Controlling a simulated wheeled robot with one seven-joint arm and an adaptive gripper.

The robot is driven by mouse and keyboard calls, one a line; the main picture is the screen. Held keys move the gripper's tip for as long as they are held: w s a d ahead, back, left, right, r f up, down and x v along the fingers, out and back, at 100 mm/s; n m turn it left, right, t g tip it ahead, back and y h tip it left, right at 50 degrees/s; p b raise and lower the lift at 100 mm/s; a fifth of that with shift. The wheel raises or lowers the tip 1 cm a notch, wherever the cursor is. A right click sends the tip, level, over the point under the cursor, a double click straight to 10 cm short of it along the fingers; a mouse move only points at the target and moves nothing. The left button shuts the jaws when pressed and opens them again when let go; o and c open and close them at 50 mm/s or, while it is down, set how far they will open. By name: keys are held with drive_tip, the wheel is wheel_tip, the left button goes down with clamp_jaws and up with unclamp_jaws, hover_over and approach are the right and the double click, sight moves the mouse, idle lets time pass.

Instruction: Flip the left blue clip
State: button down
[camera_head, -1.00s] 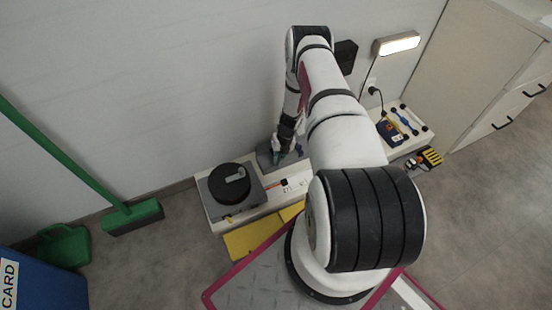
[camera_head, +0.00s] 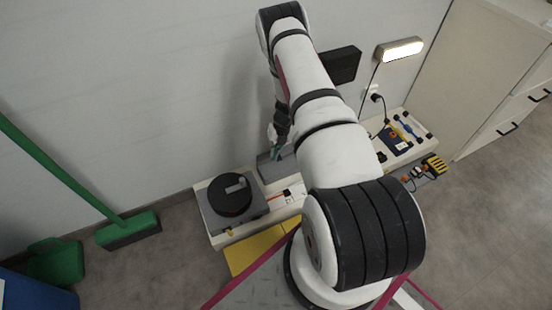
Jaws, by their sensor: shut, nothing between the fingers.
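My gripper (camera_head: 276,153) is small in the head view. It points down over a grey box (camera_head: 265,169) on the white bench, near the wall. Its fingers look closed, with nothing visible held. I cannot tell whether it touches the box. I cannot make out the left blue clip; it is too small or hidden by my gripper and arm.
A grey unit with a round black top (camera_head: 231,195) stands on the bench's left end. Tools and a blue device (camera_head: 398,138) lie on its right end. A yellow-and-black item (camera_head: 434,166) is at right. A green broom (camera_head: 128,229) leans left.

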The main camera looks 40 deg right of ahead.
drive_tip(key=shift+w+d+r+b, duration=0.15)
drive_tip(key=shift+w+b, duration=0.2)
drive_tip(key=shift+w, duration=1)
drive_tip(key=v, duration=1.3)
drive_tip(key=shift+s+p, duration=0.25)
drive_tip(key=shift+p, duration=0.2)
